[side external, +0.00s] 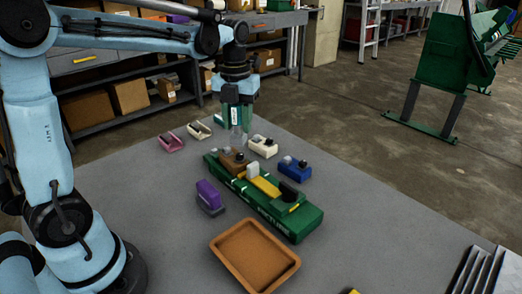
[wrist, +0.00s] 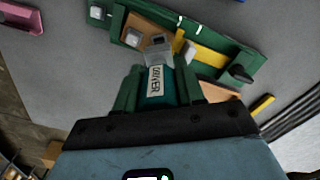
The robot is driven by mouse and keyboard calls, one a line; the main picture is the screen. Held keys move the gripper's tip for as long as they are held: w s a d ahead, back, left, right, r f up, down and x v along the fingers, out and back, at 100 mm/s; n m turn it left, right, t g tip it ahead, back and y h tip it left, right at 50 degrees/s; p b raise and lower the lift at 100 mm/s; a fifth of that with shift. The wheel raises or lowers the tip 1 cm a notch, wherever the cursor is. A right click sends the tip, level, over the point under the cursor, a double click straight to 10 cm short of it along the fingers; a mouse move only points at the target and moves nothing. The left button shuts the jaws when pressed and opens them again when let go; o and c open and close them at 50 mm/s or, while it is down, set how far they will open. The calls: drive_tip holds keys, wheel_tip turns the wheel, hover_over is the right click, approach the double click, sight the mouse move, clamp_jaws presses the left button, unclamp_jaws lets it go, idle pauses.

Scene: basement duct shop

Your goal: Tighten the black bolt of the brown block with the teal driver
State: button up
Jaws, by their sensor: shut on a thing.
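My gripper (side external: 238,112) is shut on the teal driver (wrist: 156,86), whose label reads DRIVER in the wrist view. The driver's pale grey socket end (side external: 237,136) points down just above the brown block (side external: 229,163). The brown block (wrist: 148,24) sits at one end of the green base (side external: 306,219). In the wrist view, a dark-topped bolt (wrist: 158,38) shows right by the socket end, and a grey bolt (wrist: 133,37) sits to its left on the block. I cannot tell whether the socket touches the bolt.
The green base also carries a yellow strip (side external: 264,186), a white block and a black part. Purple (side external: 208,197), blue (side external: 294,169), cream (side external: 263,146) and pink (side external: 171,142) pieces stand around it. An empty orange-brown tray (side external: 228,275) lies in front.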

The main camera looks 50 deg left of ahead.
sight(238, 133)
drive_tip(key=n, duration=0.3)
drive_tip(key=shift+r+n, duration=0.2)
drive_tip(key=shift+n, duration=0.2)
drive_tip(key=n, duration=0.5)
drive_tip(key=shift+r, duration=0.3)
drive_tip(key=n, duration=0.5)
drive_tip(key=shift+r, duration=0.25)
drive_tip(key=n, duration=0.4)
drive_tip(key=shift+r+n, duration=0.2)
drive_tip(key=shift+n, duration=0.2)
drive_tip(key=shift+f, duration=2.55)
drive_tip(key=shift+f, duration=0.95)
drive_tip(key=shift+m, duration=1.7)
